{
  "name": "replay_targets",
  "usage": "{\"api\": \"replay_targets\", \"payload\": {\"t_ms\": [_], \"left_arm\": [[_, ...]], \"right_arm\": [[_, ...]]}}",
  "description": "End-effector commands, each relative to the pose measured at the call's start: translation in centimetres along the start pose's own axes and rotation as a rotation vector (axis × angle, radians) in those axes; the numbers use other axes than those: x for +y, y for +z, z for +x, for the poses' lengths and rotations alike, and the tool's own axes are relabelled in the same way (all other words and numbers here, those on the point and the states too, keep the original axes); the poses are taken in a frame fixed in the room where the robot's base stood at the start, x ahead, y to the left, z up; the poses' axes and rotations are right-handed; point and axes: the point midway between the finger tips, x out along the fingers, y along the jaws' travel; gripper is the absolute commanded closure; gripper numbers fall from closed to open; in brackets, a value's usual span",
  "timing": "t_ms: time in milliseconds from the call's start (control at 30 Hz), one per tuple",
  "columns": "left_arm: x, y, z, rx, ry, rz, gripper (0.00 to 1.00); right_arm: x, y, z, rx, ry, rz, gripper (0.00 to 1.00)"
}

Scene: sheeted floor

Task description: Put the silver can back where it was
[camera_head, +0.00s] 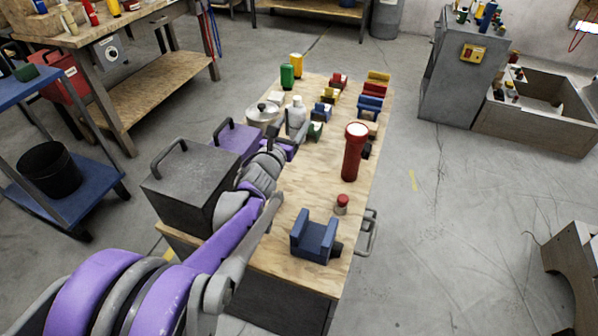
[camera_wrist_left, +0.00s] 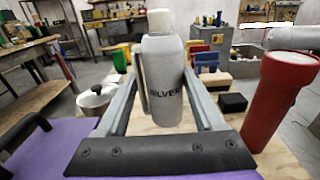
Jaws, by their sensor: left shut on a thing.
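The silver can (camera_head: 297,111) is a light grey spray can with a pale cap. It stands upright in the left wrist view (camera_wrist_left: 163,85), with "SILVER" printed on its front. My left gripper (camera_head: 297,130) is shut on it, with one finger on each side of the can, over the far half of the wooden tabletop (camera_head: 277,255). Whether the can's base touches the table is hard to tell, as the gripper hides its lower part in the head view. My right gripper is not in view.
A lidded pot (camera_head: 262,113) stands left of the can. Green (camera_head: 287,76) and yellow (camera_head: 296,64) containers stand behind. A red flashlight (camera_head: 353,152) stands upright to the right. Several coloured blocks fill the far right. A dark toolbox (camera_head: 190,180) and purple box (camera_head: 236,140) line the left edge.

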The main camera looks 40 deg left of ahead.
Motion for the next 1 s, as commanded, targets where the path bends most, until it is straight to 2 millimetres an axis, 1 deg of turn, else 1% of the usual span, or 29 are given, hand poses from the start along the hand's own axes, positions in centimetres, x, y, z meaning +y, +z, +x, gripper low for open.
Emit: {"api": "replay_targets", "payload": {"t_ms": [67, 133, 167, 300, 400, 667, 833, 900, 1000], "left_arm": [[0.0, 0.6, -0.3, 0.001, -0.003, 0.002, 0.51], [0.1, 0.4, -0.4, 0.002, -0.005, 0.0, 0.51], [0.0, -0.1, -0.4, 0.003, -0.005, 0.0, 0.51], [0.0, -3.0, -0.3, 0.004, -0.005, 0.001, 0.51], [0.0, -4.7, -0.3, 0.004, -0.005, 0.001, 0.51], [0.0, -6.8, -0.3, 0.003, -0.005, 0.0, 0.51], [0.0, -9.3, -0.3, 0.004, -0.006, 0.001, 0.51], [0.0, -9.6, -0.4, 0.003, -0.006, 0.001, 0.51], [0.0, -9.5, -0.4, 0.003, -0.005, 0.001, 0.51]], "right_arm": [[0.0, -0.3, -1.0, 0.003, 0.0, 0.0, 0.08], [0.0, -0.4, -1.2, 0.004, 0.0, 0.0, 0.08], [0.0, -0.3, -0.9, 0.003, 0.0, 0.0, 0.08], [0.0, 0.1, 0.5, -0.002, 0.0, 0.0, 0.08], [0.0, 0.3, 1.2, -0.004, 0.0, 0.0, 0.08], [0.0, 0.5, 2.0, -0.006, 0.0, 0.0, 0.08], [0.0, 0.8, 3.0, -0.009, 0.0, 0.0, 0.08], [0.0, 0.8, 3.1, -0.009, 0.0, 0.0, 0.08], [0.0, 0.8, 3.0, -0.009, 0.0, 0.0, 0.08]]}}
